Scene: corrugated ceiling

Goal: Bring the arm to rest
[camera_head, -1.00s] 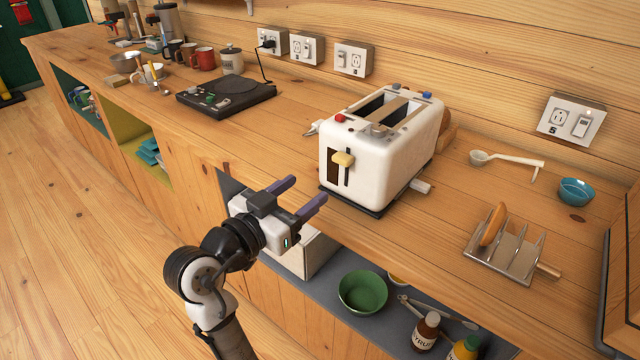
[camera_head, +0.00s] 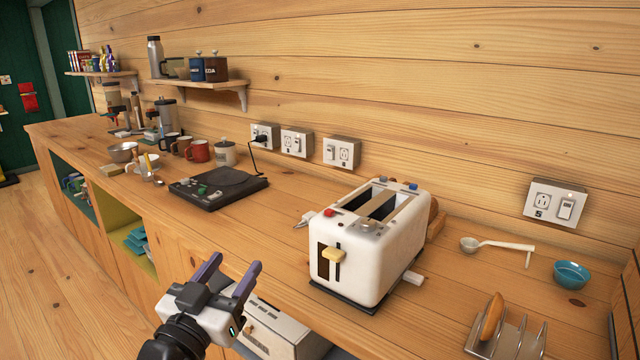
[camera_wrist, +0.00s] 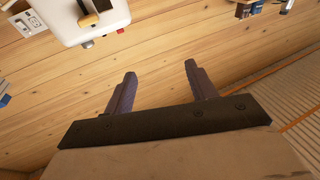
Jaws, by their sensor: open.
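My gripper (camera_head: 229,276) is open, its two purple-grey fingers apart with nothing between them. In the head view it is at the lower middle, in front of the counter's front edge and left of the white toaster (camera_head: 385,245). In the wrist view the fingers (camera_wrist: 158,85) point up the picture toward the wooden wall. The toaster also shows at the top left of the wrist view (camera_wrist: 85,22). The fingers touch nothing that I can see. Most of my arm is below the head view's frame.
The wooden counter (camera_head: 260,215) runs along the wall. A black hotplate (camera_head: 218,187) stands left of the toaster. A toast rack (camera_head: 510,340), a ladle (camera_head: 500,246) and a blue bowl (camera_head: 571,274) are at the right. A shelf (camera_head: 195,84) hangs at upper left. Floor at left is clear.

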